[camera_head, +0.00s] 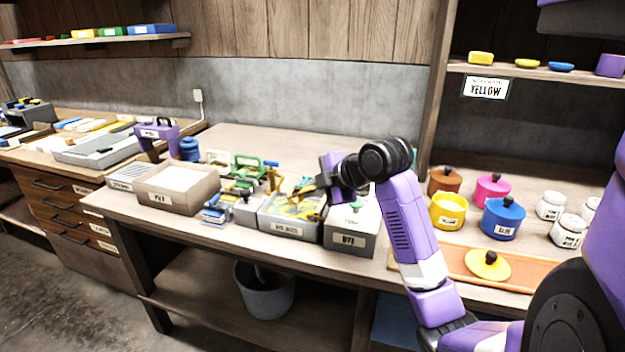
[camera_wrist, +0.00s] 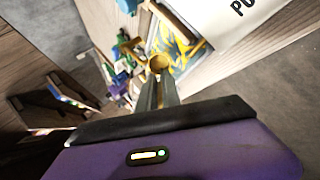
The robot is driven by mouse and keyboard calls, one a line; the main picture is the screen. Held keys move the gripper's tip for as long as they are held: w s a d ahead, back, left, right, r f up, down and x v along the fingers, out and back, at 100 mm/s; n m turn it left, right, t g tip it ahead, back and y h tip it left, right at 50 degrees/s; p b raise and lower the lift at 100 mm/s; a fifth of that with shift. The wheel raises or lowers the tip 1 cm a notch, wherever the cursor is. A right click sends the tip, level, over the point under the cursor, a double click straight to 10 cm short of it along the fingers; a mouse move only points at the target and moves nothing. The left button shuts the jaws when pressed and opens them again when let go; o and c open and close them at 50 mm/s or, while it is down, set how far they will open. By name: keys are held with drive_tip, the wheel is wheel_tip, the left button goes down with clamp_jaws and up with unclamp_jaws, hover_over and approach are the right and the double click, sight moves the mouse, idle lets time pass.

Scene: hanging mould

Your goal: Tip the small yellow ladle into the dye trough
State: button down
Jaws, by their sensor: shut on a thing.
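My gripper (camera_head: 324,184) is above the grey boxes in the middle of the bench, its fingers pointing left. In the wrist view, my gripper (camera_wrist: 157,82) is shut on the small yellow ladle (camera_wrist: 158,63); its round bowl shows just past the fingertips. I cannot make out the ladle clearly in the head view. The grey dye trough (camera_head: 351,241), with a label that reads DYE, stands below and right of the gripper. My arm hides part of its top. I cannot tell whether the ladle is level or tilted.
Left of the trough is a grey bin (camera_head: 290,228) with yellow pieces and a small label. A beige box (camera_head: 177,190) stands further left. Yellow (camera_head: 448,211) and blue (camera_head: 502,219) pots stand on the right bench. Tools clutter the bench behind the bin.

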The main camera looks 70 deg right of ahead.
drive_tip(key=shift+r+g+p, duration=0.3)
drive_tip(key=shift+p, duration=0.25)
drive_tip(key=shift+f, duration=0.2)
drive_tip(key=shift+r, duration=0.1)
drive_tip(key=shift+r+g+y+p, duration=0.2)
drive_tip(key=shift+g+y+p, duration=0.1)
drive_tip(key=shift+p, duration=0.35)
drive_tip(key=g+p, duration=0.1)
drive_tip(key=p, duration=0.2)
drive_tip(key=g+y+p, duration=0.1)
drive_tip(key=p, duration=0.2)
drive_tip(key=g+p, duration=0.1)
drive_tip(key=p, duration=0.2)
drive_tip(key=shift+r+g+y, duration=0.4)
drive_tip(key=shift+f, duration=0.1)
